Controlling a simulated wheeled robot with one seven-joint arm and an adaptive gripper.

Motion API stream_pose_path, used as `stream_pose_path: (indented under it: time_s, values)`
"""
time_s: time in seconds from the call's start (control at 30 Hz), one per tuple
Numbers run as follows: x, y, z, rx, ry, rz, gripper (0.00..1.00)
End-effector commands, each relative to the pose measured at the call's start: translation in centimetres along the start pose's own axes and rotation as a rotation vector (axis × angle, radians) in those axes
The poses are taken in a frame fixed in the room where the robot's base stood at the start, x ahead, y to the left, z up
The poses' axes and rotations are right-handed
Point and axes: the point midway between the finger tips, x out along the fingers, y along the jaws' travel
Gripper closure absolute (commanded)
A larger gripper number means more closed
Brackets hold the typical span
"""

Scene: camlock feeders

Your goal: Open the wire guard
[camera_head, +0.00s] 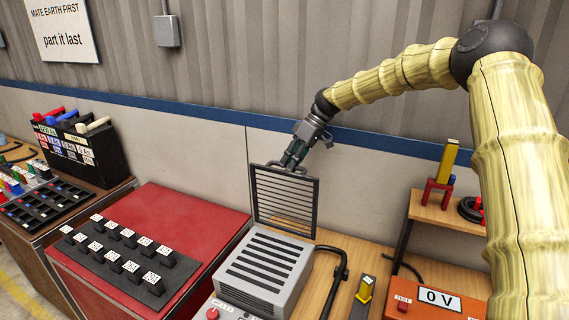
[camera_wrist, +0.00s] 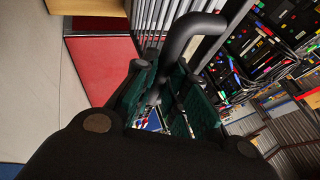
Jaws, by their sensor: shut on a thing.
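The wire guard (camera_head: 285,200) is a dark frame with thin horizontal bars. In the head view it stands nearly upright at the back of a grey slotted box (camera_head: 266,266), with the box's top uncovered in front of it. My gripper (camera_head: 291,163) is at the guard's top edge and is shut on it. In the wrist view the green fingers of my gripper (camera_wrist: 168,105) close around a thick dark bar, which looks like the guard's handle (camera_wrist: 185,35). The guard's pale bars (camera_wrist: 160,12) show behind it. The exact grip contact is partly hidden by the fingers.
A red panel (camera_head: 180,225) with several black labelled blocks lies left of the box. A black cable (camera_head: 340,270), an orange "0 V" meter (camera_head: 435,303) and a small wooden shelf (camera_head: 450,212) are to the right. The wall (camera_head: 230,165) rises close behind the guard.

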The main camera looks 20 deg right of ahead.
Motion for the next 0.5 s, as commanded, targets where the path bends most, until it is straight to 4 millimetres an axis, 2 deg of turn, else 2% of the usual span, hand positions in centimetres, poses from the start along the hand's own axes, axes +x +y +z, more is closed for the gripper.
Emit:
stream_pose_path:
  time_s: [0.03,0.27,0.3,0.4,0.5]
  values:
    - [0.78,0.36,0.69,0.005,-0.012,-0.004,1.0]
    - [0.81,0.36,0.73,0.006,-0.013,-0.004,1.0]
    - [0.82,0.36,0.72,0.005,-0.013,-0.004,0.84]
    - [0.74,0.29,0.58,0.004,-0.011,-0.004,0.66]
    - [0.57,0.19,0.36,0.003,-0.009,-0.003,0.65]
